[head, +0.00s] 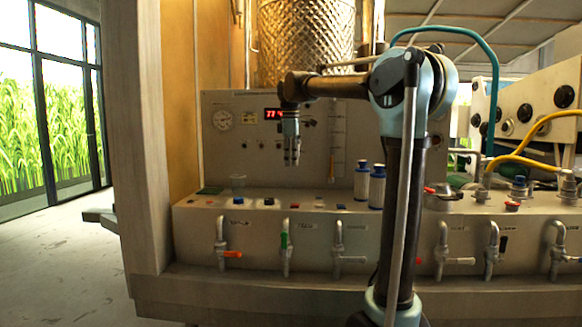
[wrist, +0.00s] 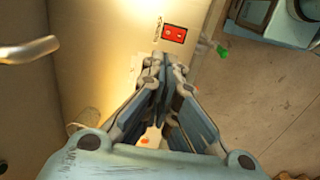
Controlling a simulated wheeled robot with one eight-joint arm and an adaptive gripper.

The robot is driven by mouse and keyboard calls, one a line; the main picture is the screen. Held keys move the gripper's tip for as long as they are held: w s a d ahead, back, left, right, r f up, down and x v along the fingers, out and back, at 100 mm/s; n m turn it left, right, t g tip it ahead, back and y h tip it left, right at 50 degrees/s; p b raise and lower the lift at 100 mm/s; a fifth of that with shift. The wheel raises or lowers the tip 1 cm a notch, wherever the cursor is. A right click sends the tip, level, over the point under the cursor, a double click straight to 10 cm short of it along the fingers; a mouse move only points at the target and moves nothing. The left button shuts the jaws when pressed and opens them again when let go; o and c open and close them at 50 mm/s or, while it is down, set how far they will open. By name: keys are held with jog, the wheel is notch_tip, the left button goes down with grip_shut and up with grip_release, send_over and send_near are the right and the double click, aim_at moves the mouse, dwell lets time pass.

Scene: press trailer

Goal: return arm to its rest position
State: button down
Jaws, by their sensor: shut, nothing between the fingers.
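My gripper (head: 291,158) hangs pointing down at the end of my raised, bent arm in the head view. It is in the air in front of the grey control panel (head: 262,165), above the ledge. In the wrist view my gripper (wrist: 160,62) shows its fingertips together, with nothing between them. My arm's upright part and elbow stand at right of centre in the head view and hide part of the panel and ledge.
Several taps, one with a red handle (head: 232,254), stick out below. Yellow hoses (head: 535,135) are at the right. The floor (head: 50,260) at left is clear.

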jog(key=s+d+f+m+t, duration=0.1)
jog(key=s+d+f+m, duration=0.5)
jog(key=s+d+f, duration=0.45)
jog(key=s+d+f+m, duration=0.6)
jog(key=s+d+f, duration=0.2)
jog(key=s+f, duration=0.5)
jog(key=s+d+f+m, duration=0.2)
jog(key=s+f+m, duration=0.3)
jog(key=s+f, duration=0.5)
jog(key=shift+f, duration=0.9)
jog(key=shift+w+d, duration=0.1)
